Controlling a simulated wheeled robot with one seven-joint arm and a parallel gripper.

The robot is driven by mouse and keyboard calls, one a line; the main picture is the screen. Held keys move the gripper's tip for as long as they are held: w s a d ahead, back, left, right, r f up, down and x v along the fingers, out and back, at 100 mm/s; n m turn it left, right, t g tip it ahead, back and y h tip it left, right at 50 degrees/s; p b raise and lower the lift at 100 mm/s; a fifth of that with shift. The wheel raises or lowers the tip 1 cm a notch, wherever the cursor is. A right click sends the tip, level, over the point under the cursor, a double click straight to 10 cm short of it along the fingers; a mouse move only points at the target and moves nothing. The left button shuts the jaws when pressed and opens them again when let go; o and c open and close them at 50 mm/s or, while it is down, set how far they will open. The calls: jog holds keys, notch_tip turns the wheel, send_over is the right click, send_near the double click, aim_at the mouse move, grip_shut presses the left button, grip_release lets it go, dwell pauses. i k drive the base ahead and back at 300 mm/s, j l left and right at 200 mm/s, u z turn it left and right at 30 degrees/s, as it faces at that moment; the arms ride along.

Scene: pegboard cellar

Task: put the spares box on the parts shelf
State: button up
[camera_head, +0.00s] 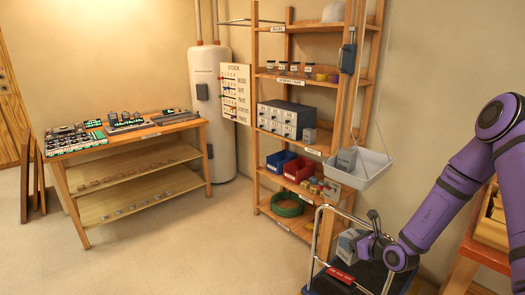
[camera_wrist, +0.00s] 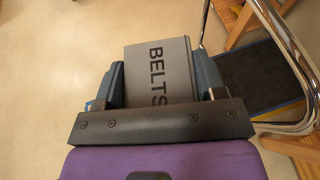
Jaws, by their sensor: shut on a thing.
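In the wrist view, my gripper (camera_wrist: 160,72) is shut on a grey box (camera_wrist: 158,52) with dark letters reading BELTS, one finger on each side. I see no box lettered as spares, and I cannot tell whether this one is the spares box. In the head view, my gripper (camera_head: 362,244) and the held grey box (camera_head: 348,243) are low at the right, over or beside a dark trolley. The wooden shelf unit (camera_head: 256,150) stands behind, left of my arm. Its edge labels are too small to read surely, so I cannot tell which level is the parts shelf.
The trolley's metal rail (camera_head: 316,240) rises beside my gripper. Drawers (camera_head: 285,119), blue bin (camera_head: 280,161) and red bin (camera_head: 298,169) fill shelves. Open floor lies left.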

aim_at(326, 147)
jog(key=i+j+u, duration=0.7)
jog(key=u, duration=0.15)
jog(key=i+u, duration=0.45)
jog(key=i+z, duration=0.1)
jog(key=i, duration=0.4)
jog(key=i+j+z, duration=0.15)
jog(key=i, duration=0.4)
jog(key=i+j+z, duration=0.1)
jog(key=i, duration=0.4)
jog(key=i+z, duration=0.25)
jog(key=z, duration=0.15)
jog(key=i+j+z, duration=0.15)
jog(key=z, duration=0.25)
jog(key=i+j+z, duration=0.2)
jog(key=z, duration=0.2)
jog(key=i+j+z, duration=0.3)
jog(key=z, duration=0.15)
